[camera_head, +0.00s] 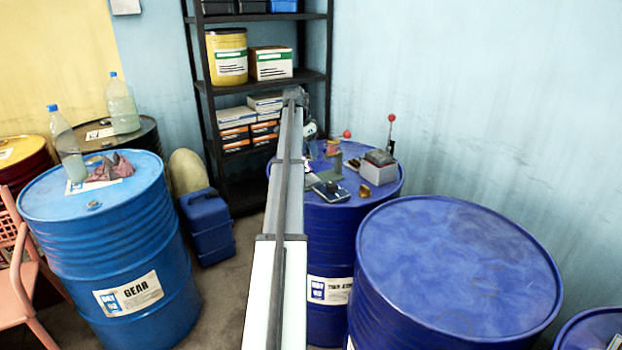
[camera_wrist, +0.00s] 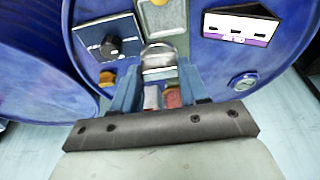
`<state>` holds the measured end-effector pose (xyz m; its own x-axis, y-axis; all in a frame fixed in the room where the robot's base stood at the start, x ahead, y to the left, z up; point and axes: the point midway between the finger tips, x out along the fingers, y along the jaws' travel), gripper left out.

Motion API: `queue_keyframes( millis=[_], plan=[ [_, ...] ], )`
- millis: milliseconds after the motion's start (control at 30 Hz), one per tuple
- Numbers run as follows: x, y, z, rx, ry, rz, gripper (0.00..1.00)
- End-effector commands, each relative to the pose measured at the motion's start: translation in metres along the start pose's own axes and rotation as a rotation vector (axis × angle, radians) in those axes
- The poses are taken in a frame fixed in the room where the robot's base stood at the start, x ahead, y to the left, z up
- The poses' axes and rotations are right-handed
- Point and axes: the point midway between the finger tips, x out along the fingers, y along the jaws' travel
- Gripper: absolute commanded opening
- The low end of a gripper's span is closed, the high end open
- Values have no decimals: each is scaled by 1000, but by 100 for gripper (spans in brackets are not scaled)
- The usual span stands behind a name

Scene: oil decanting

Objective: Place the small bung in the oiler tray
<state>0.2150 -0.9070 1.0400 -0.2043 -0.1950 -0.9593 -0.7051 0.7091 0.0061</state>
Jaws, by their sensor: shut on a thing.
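In the wrist view my gripper (camera_wrist: 157,85) points down over the blue drum top, its blue-grey fingers close together. A silvery, rounded piece (camera_wrist: 158,58) shows at the fingertips. It appears to be the small bung, but the fingers partly hide it. In the head view my arm covers most of the gripper. A dark, flat tray (camera_wrist: 110,42) with a black knob-like piece on it lies left of the fingers; I cannot tell whether it is the oiler tray. A tray-like item also shows at the drum's near side in the head view (camera_head: 330,191).
The work drum (camera_head: 325,225) also carries a grey box (camera_head: 378,172) with a dark item on top, small brass-coloured pieces and red-knobbed levers (camera_head: 391,119). A larger blue drum (camera_head: 455,260) stands close at the right. A black shelf (camera_head: 258,90) stands behind.

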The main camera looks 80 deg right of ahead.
Motion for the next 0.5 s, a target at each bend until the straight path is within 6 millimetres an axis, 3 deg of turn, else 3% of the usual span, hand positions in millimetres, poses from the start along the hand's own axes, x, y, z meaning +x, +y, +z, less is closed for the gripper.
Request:
queue_keyframes(
  millis=[33,100,500],
  plan=[
    [-2,-11,-3,0,-2,1,7],
    [0,-14,-1,0,-3,2,7],
    [53,-12,15,0,-3,2,7]
  ],
)
